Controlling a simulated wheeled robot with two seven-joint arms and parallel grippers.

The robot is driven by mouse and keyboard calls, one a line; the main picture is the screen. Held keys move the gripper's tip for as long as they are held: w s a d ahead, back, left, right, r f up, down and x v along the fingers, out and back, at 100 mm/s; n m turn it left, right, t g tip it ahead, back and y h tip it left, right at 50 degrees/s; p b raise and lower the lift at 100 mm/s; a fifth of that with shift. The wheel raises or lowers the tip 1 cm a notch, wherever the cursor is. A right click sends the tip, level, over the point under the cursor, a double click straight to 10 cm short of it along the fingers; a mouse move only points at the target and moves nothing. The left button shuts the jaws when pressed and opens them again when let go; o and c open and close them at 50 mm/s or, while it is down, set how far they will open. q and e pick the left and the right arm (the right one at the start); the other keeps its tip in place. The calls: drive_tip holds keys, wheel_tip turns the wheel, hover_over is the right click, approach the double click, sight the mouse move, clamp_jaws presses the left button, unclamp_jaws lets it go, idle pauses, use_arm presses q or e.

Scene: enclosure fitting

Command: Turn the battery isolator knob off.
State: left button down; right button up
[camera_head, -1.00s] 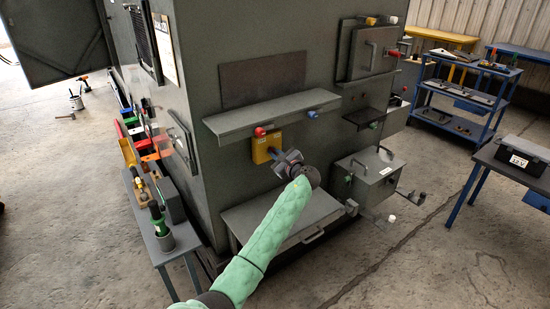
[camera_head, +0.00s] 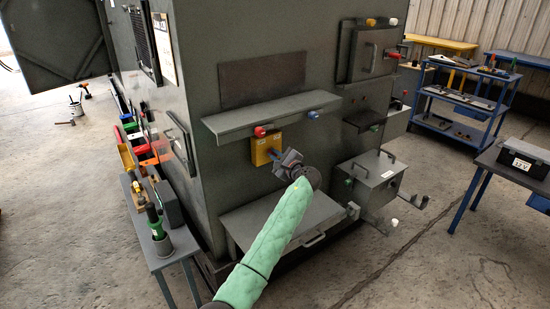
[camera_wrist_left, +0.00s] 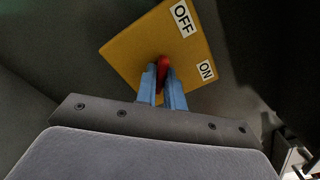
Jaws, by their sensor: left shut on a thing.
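The battery isolator is a yellow plate (camera_head: 259,147) on the grey enclosure wall, below a grey ledge. In the left wrist view the plate (camera_wrist_left: 130,52) bears an OFF label (camera_wrist_left: 183,18) and an ON label (camera_wrist_left: 206,70). Its red knob (camera_wrist_left: 162,68) sits between the blue fingers of my left gripper (camera_wrist_left: 162,82), which is shut on it. In the head view my left gripper (camera_head: 275,156) is at the plate and hides the knob. The knob's pointing direction cannot be told clearly. My right gripper is not in view.
The grey ledge (camera_head: 270,117) with red and blue knobs juts out above my left gripper. A flat grey cover with a handle (camera_head: 280,225) juts out below it. A handled grey box (camera_head: 372,178) stands to the right. Open floor lies in front.

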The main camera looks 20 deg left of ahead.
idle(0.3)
use_arm(q)
drive_tip(key=c, duration=1.5)
unclamp_jaws()
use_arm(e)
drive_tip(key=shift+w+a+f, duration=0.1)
